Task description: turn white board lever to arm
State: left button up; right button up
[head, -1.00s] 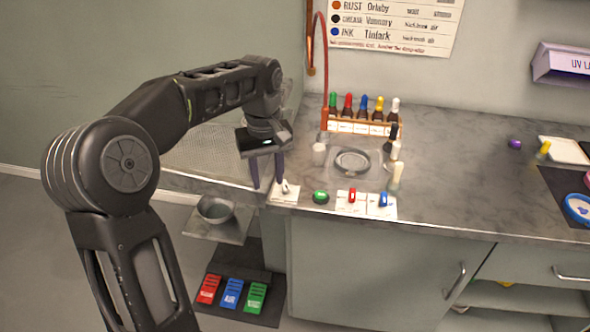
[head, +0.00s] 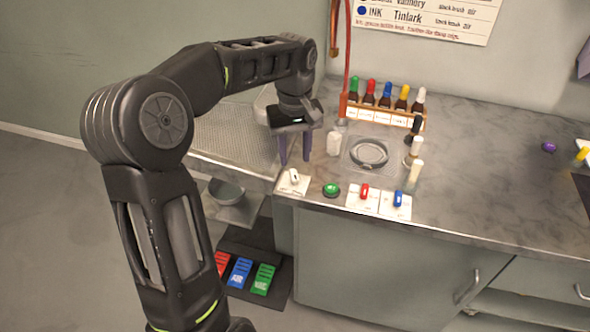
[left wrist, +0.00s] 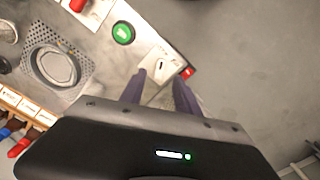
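The white board (head: 292,186) lies at the front left corner of the counter, with a small white lever (head: 294,177) on it. The board also shows in the left wrist view (left wrist: 172,60), just ahead of the fingertips. My left gripper (head: 295,161) points down just behind the lever in the head view. Its two purple fingers are apart with nothing between them; the left wrist view also shows the open gripper (left wrist: 159,88). I cannot tell whether a finger touches the lever. My right gripper is not in view.
Right of the board are a green button (head: 331,190), a red switch (head: 365,191) and a blue switch (head: 398,199). Behind stand a white jar (head: 334,143), a ring on a tray (head: 369,154) and a bottle rack (head: 383,119). Coloured pedals (head: 239,272) lie below.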

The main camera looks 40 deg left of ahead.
aim_at(295, 175)
pick_arm(q)
notch_tip(295, 175, down, 6)
jog(key=shift+r, duration=0.1)
jog(key=shift+c, duration=0.4)
grip_shut()
dwell(0.3)
